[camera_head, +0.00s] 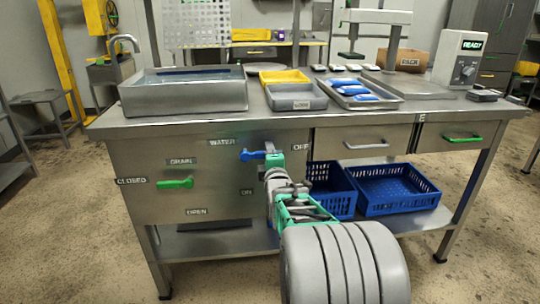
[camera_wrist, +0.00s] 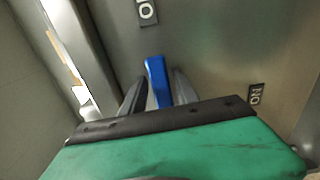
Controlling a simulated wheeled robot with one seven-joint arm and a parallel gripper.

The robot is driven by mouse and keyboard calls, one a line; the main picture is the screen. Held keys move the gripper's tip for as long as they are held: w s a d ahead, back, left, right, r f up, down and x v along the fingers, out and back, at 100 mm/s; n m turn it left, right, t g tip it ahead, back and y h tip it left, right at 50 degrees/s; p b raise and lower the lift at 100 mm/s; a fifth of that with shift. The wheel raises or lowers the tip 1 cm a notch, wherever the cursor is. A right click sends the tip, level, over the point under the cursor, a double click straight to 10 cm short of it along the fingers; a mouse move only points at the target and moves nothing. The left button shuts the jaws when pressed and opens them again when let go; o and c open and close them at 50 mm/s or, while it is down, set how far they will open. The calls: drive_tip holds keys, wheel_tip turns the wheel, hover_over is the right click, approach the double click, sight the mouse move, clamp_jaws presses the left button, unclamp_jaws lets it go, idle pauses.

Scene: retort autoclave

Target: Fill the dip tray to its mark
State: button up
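The dip tray (camera_head: 185,99) is a deep grey metal basin at the left of the steel table. A grey-blue surface shows inside it; I cannot make out a mark or the level. On the front panel, the blue water lever (camera_head: 251,155) points right, towards OFF. My gripper (camera_head: 273,159) is at its free end. In the wrist view the blue lever (camera_wrist: 157,82) sits between my two fingers, which lie close along both sides. The green drain lever (camera_head: 175,183) points left to CLOSED.
Behind the lever is the flat front panel (camera_head: 215,178). Blue crates (camera_head: 395,190) stand on the shelf below right. The tabletop holds a yellow bin (camera_head: 284,76), a grey bin (camera_head: 296,97), a metal tray with blue packs (camera_head: 358,92) and a READY unit (camera_head: 459,60).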

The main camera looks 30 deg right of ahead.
drive_tip(key=shift+o, duration=0.5)
drive_tip(key=shift+s, duration=0.1)
drive_tip(key=p+v, duration=0.2)
drive_tip(key=v, duration=0.5)
drive_tip(key=shift+s+a, duration=0.2)
drive_tip(key=shift+s, duration=0.1)
